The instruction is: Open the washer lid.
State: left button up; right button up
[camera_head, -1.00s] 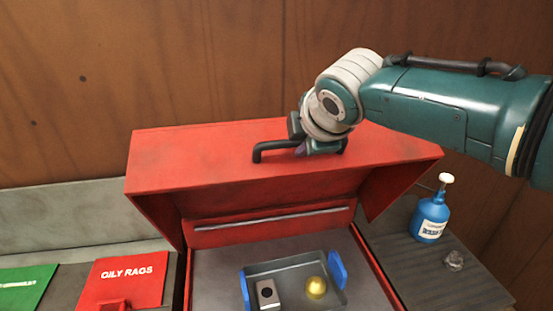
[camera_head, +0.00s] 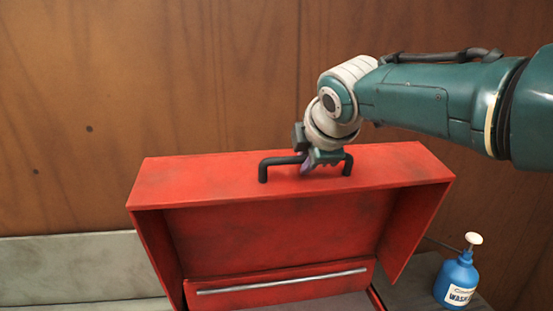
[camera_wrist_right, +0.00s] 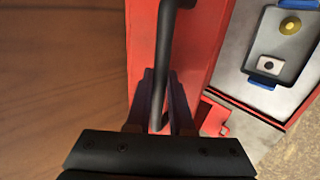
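The red washer lid (camera_head: 280,232) stands raised in the head view, its hollow underside facing me. Its black bar handle (camera_head: 277,161) is on the lid's upper face. My right gripper (camera_head: 318,163) is at the handle, with its fingers around the bar. In the right wrist view the handle (camera_wrist_right: 164,75) runs between the two fingers (camera_wrist_right: 162,110), which look closed on it, and the red lid (camera_wrist_right: 210,50) lies beside it. My left gripper is not in view.
A blue pump bottle (camera_head: 457,279) stands on the grey surface right of the washer. In the right wrist view a tray (camera_wrist_right: 282,45) with a gold part and a silver block sits inside the washer. A wooden wall (camera_head: 150,80) is behind the lid.

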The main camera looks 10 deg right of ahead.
jog(key=o, duration=0.4)
jog(key=shift+o, duration=0.2)
jog(key=p+v, duration=0.2)
jog(key=shift+r+p, duration=0.2)
jog(key=shift+p, duration=0.15)
jog(key=shift+s+r, duration=0.2)
jog(key=shift+s, duration=0.1)
jog(key=v, duration=0.7)
jog(key=shift+b, duration=0.35)
jog(key=shift+s+f, duration=0.1)
